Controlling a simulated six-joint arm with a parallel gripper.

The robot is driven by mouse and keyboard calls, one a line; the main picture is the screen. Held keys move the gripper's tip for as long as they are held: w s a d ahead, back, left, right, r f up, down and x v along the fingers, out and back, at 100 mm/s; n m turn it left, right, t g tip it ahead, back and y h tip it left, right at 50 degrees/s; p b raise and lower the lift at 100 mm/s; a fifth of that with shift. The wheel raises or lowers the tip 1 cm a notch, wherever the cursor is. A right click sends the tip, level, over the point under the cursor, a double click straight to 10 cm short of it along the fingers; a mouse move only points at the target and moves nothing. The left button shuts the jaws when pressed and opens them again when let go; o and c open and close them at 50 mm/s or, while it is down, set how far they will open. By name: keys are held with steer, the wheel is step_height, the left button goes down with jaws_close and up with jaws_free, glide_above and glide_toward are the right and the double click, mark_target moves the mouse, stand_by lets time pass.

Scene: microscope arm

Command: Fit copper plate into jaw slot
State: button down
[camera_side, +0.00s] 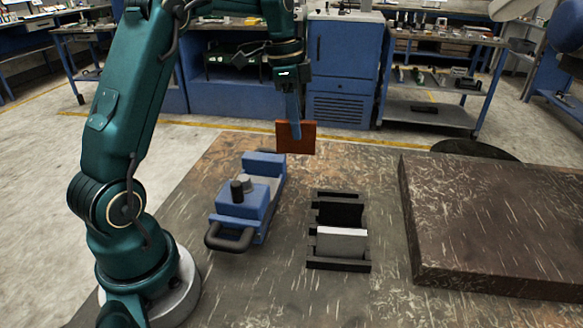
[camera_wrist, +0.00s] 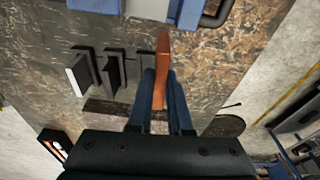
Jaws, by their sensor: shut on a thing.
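The copper plate (camera_side: 284,141) hangs in the air, upright, in my gripper (camera_side: 296,128). In the wrist view the plate (camera_wrist: 162,65) shows nearly edge-on between the two blue fingers of my gripper (camera_wrist: 163,105), which are shut on it. A blue vise-like device (camera_side: 258,212) with a grey top part and a black loop handle stands on the table, below and left of the plate. A gap shows between its blue blocks, probably the jaw slot; its inside is hidden. Only the edge of this blue device (camera_wrist: 182,12) shows at the top of the wrist view.
A black slotted rack (camera_side: 338,265) stands right of the blue device, with a pale grey plate (camera_side: 342,243) upright in its front part and open room behind. A large dark raised slab (camera_side: 490,220) fills the table's right side. Bare table lies between.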

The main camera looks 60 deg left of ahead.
steer(key=s+a+m, duration=0.1)
steer(key=s+a, duration=0.4)
steer(key=a, duration=0.1)
steer(key=shift+a+f, duration=0.25)
steer(key=shift+a, duration=0.1)
steer(key=shift+f, duration=0.15)
steer(key=shift+f, duration=2.7)
steer(key=shift+f, duration=0.9)
steer(key=c, duration=0.8)
jaws_free()
steer(key=shift+o, duration=0.2)
steer(key=r, duration=0.5)
steer(key=shift+s+a, duration=0.25)
steer(key=shift+a, duration=0.05)
